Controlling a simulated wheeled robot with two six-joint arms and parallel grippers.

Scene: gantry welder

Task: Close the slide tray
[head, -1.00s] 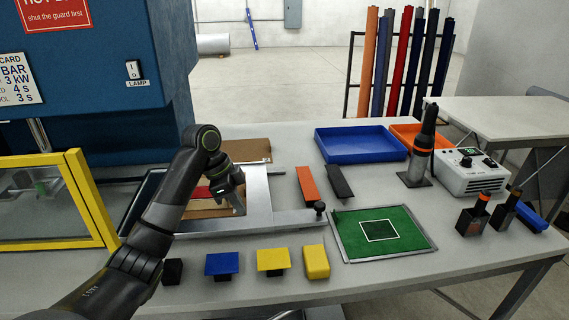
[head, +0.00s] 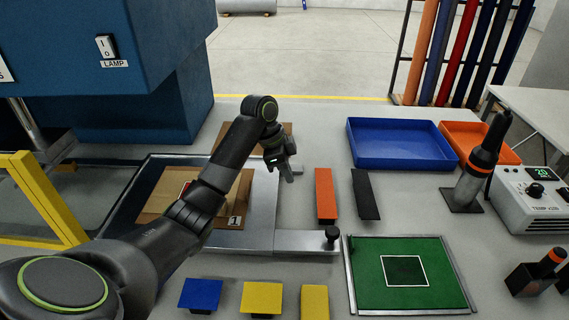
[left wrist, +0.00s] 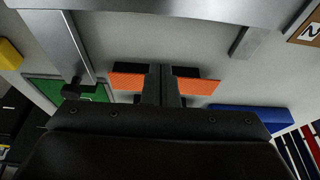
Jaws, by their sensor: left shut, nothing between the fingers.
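The slide tray (head: 262,212) is a silver metal frame with brown panels inside, standing out to the right of the blue machine. A bar with a black knob (head: 331,235) runs from its front right corner. My left gripper (head: 288,176) is just right of the tray's right end, toward the back, pointing down. Its fingers (left wrist: 163,85) are together and empty in the left wrist view. The tray's metal edge (left wrist: 190,12) crosses the top of that view, and the knob also shows there (left wrist: 75,88). I cannot tell whether the fingers touch the tray. My right gripper is out of view.
An orange bar (head: 326,194) and a black bar (head: 365,195) lie right of the gripper. A blue bin (head: 400,160) stands behind them, and a green mat (head: 440,285) lies in front. The yellow guard frame (head: 45,200) is at left.

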